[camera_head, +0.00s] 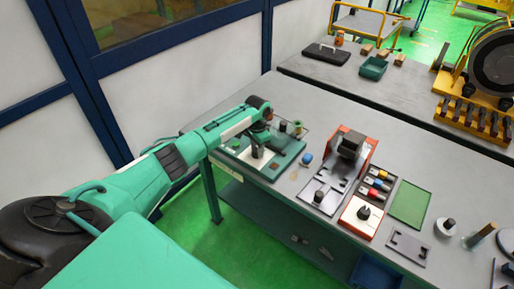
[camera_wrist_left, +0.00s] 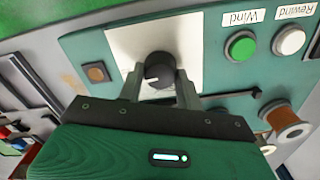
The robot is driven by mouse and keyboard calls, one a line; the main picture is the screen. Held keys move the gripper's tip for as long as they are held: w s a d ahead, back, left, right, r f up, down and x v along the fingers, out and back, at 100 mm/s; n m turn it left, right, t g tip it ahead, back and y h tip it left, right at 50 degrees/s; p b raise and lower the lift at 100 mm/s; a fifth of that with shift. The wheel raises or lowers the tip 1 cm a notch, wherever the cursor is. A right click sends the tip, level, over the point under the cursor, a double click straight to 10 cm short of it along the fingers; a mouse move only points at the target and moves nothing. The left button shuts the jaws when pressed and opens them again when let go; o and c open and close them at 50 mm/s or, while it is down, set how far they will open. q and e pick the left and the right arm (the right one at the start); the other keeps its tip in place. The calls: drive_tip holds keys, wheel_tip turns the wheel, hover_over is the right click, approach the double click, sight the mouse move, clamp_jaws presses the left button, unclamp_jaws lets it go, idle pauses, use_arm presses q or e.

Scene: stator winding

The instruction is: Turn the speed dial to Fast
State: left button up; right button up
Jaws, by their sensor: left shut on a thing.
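The speed dial is a round black knob (camera_wrist_left: 159,70) on a white plate (camera_wrist_left: 120,42) of the green control panel (camera_wrist_left: 205,50) in the left wrist view. A small pale mark shows low on the knob's face; no speed labels are readable. My left gripper (camera_wrist_left: 160,84) is shut on the knob, one finger on each side. In the head view my left gripper (camera_head: 260,137) reaches down over the green panel board (camera_head: 238,152), and the arm hides the knob. My right gripper is in neither view.
A green Wind button (camera_wrist_left: 240,46) and a white Rewind button (camera_wrist_left: 289,40) sit right of the dial. A copper spool (camera_wrist_left: 284,120) is at lower right. In the head view, a red-framed machine (camera_head: 350,150) and a white box with a black knob (camera_head: 361,214) stand to the right.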

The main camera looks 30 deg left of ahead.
use_arm(q)
drive_tip(key=shift+m, duration=0.6)
drive_tip(key=o, duration=1)
wheel_tip(320, 180, up, 14)
drive_tip(key=b, duration=0.3)
drive_tip(key=shift+f, duration=0.1)
